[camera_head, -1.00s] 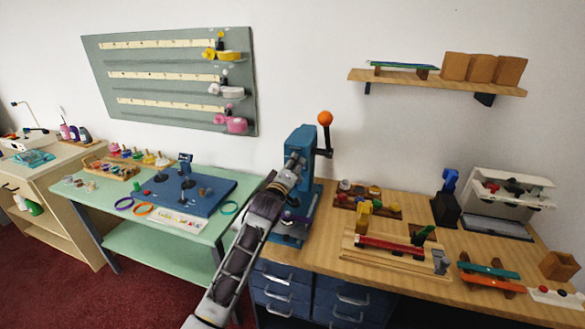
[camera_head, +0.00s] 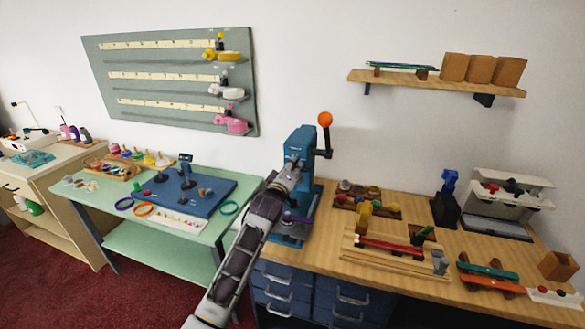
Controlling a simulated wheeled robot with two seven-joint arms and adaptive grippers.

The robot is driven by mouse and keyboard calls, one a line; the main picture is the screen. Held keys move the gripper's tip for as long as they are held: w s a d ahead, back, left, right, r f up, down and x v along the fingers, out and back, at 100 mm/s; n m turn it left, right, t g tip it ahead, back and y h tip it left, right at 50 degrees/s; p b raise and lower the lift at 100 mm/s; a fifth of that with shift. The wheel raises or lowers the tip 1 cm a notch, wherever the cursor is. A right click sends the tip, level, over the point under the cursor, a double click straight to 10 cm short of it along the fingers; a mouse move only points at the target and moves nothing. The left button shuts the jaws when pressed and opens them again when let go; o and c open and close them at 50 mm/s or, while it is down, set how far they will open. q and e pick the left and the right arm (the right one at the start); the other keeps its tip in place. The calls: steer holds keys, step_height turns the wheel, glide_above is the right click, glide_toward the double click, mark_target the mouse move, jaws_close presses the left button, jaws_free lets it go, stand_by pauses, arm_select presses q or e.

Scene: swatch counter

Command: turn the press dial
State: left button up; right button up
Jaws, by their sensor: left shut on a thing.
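The blue press (camera_head: 302,146) stands at the left end of the wooden counter, with an orange ball (camera_head: 325,119) on its black lever. My left arm comes up from the bottom and reaches the press front. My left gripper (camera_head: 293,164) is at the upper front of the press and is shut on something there. The dial is hidden behind the gripper, so I cannot see how it is turned. A purple ring-like piece (camera_head: 292,218) shows low on the press, partly behind my arm. My right gripper is not in view.
The wooden counter (camera_head: 330,256) holds a wooden fixture with a red bar (camera_head: 390,247) and a tray of knobs (camera_head: 367,199) right of the press. A green table (camera_head: 206,232) with a blue board (camera_head: 180,196) stands to the left. A shelf (camera_head: 435,82) hangs above.

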arm_select(q)
steer(key=m+p, duration=0.6)
steer(key=m, duration=1.7)
steer(key=shift+a+p, duration=0.15)
steer(key=shift+p, duration=0.15)
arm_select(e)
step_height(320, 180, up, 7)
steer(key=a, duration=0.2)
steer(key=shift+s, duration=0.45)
